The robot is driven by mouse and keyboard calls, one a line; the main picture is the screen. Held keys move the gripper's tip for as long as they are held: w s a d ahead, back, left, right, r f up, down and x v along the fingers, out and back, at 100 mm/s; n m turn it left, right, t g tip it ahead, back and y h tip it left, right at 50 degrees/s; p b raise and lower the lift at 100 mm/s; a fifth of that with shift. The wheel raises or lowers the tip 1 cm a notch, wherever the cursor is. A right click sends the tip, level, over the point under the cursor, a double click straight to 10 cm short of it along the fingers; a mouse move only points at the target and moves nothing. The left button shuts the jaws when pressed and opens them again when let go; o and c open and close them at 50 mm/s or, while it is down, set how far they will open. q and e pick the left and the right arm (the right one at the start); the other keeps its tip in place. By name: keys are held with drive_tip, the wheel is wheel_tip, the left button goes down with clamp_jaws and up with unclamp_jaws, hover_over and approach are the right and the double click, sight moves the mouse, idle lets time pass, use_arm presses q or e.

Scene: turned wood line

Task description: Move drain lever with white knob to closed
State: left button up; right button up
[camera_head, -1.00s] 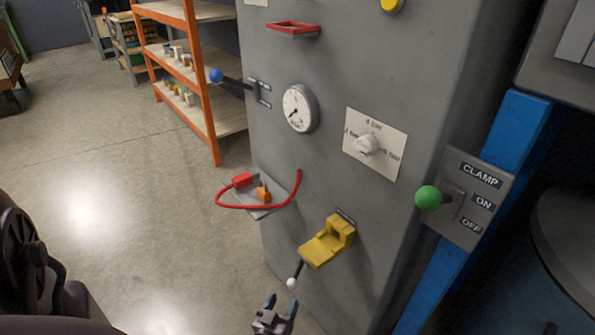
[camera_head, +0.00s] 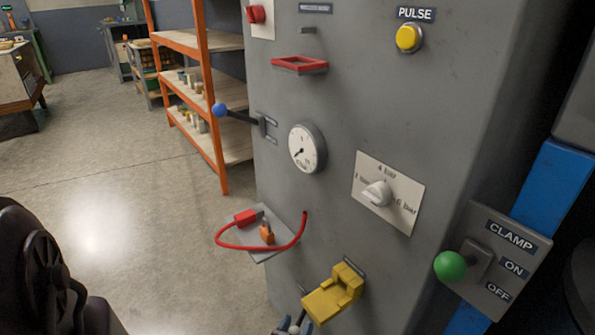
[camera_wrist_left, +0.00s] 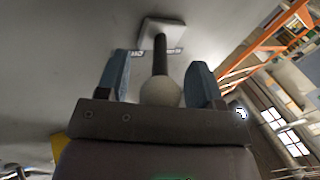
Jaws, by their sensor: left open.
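The drain lever is a short black rod (camera_wrist_left: 160,55) with a white knob (camera_wrist_left: 161,92), rising from a light base plate on the grey cabinet in the left wrist view. My left gripper (camera_wrist_left: 160,80) is open, with one blue-grey finger on each side of the knob. Gaps show between the knob and both fingers. In the head view, my left gripper (camera_head: 295,325) is cut by the bottom edge, with the white knob (camera_head: 295,330) between its fingertips. Small labels flank the lever base, but I cannot read them. My right gripper is not in view.
A yellow hinged bracket (camera_head: 333,293) sits just right of the lever. Above are a red cable (camera_head: 262,247) on a small plate, a gauge (camera_head: 307,148), a white dial (camera_head: 377,193) and a blue-knobbed lever (camera_head: 220,110). A green-knobbed clamp lever (camera_head: 450,266) is at right.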

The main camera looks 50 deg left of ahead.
use_arm(q)
clamp_jaws()
